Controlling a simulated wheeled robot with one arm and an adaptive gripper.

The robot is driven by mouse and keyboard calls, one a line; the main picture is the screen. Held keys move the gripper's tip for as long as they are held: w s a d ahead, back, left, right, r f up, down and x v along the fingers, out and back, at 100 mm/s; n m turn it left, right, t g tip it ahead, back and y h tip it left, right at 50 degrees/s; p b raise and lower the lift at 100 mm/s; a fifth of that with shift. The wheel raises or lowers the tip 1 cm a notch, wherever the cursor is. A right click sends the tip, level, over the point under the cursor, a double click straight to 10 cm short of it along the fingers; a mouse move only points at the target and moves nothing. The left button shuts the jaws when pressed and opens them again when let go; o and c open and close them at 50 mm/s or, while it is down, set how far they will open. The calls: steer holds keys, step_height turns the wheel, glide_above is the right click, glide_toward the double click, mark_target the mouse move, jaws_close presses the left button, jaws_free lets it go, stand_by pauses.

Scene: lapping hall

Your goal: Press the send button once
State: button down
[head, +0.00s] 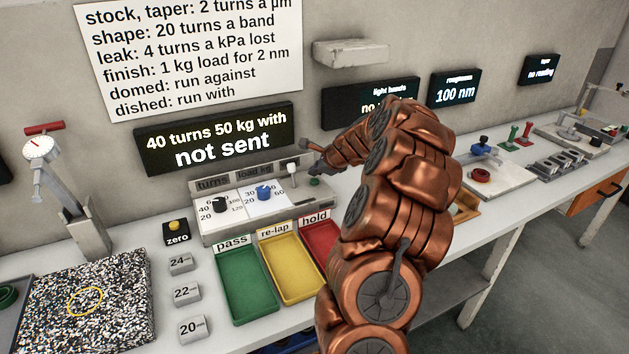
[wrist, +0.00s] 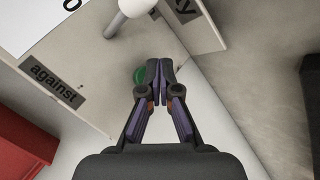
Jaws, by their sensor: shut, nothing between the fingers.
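A green button (head: 314,181) sits at the right end of the sloped grey control box (head: 240,226). I take it for the send button; no label on it is readable. It also shows in the wrist view (wrist: 139,76), partly hidden behind my fingertips. My gripper (head: 312,169) is shut and empty, its tips (wrist: 153,68) right at the button. I cannot tell whether they touch it. The display (head: 215,138) above the box reads "40 turns 50 kg with" and "not sent".
A white-knobbed lever (head: 292,170) stands just left of the button. Black (head: 220,204) and blue (head: 264,193) dials sit further left. Green (head: 236,303), yellow (head: 304,284) and red (head: 322,236) trays lie in front of the box. The wall is close behind.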

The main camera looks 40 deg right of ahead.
mark_target(316, 181)
steer(key=shift+f, duration=0.95)
stand_by(1.1)
steer(key=shift+r, duration=0.1)
steer(key=shift+r+p, duration=0.9)
steer(key=shift+p, duration=0.1)
steer(key=shift+r, duration=0.1)
step_height(316, 181, up, 5)
steer(key=p, duration=0.4)
steer(key=shift+p, duration=0.3)
stand_by(0.6)
